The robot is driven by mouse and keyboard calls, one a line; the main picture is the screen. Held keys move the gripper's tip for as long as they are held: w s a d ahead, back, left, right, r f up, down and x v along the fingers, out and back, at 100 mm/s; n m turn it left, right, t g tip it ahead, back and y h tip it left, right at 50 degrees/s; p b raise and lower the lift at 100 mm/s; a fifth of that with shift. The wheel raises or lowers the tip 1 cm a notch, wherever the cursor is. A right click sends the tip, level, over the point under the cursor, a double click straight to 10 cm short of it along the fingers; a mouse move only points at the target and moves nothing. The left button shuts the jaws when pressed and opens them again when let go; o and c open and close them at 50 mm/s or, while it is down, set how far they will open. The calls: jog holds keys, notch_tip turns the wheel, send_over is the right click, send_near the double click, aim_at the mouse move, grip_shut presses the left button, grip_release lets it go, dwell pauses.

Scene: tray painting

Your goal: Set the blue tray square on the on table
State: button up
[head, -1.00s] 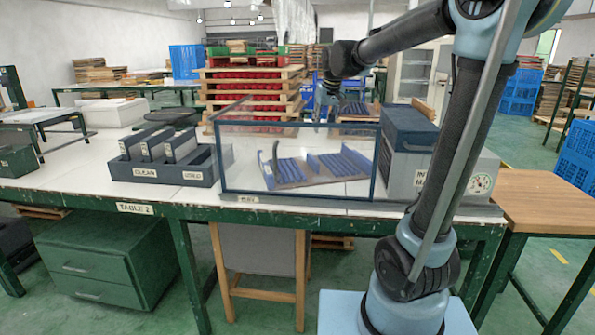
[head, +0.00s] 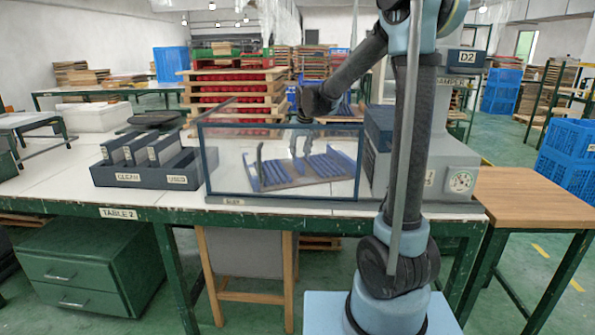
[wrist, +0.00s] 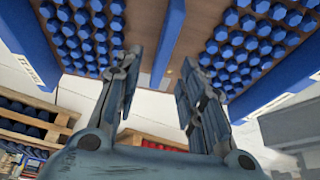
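The blue tray (head: 285,184) lies behind the clear front panel of a booth on the white-topped table (head: 60,198). It has blue walls, a brown floor and rows of blue pieces, and sits at an angle to the panel. In the wrist view the tray's blue middle divider (wrist: 170,40) runs between two blocks of blue hexagonal pieces. My gripper (head: 300,157) is low over the tray behind the panel. In the wrist view my gripper (wrist: 158,75) is open, with one finger on each side of the divider and gaps showing. Fingertip contact is unclear.
The clear panel (head: 225,150) stands in front of the tray. A grey machine with a gauge (head: 455,175) stands to its right. A dark box marked CLEAN and USED (head: 150,180) stands to its left. Stacked red-filled racks (head: 235,92) rise behind. A wooden table (head: 530,200) is at right.

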jog(key=shift+s+x, duration=0.15)
jog(key=shift+x, duration=1.2)
jog(key=shift+s+x, duration=0.1)
jog(key=shift+x, duration=1.25)
jog(key=shift+f, duration=0.1)
grip_shut()
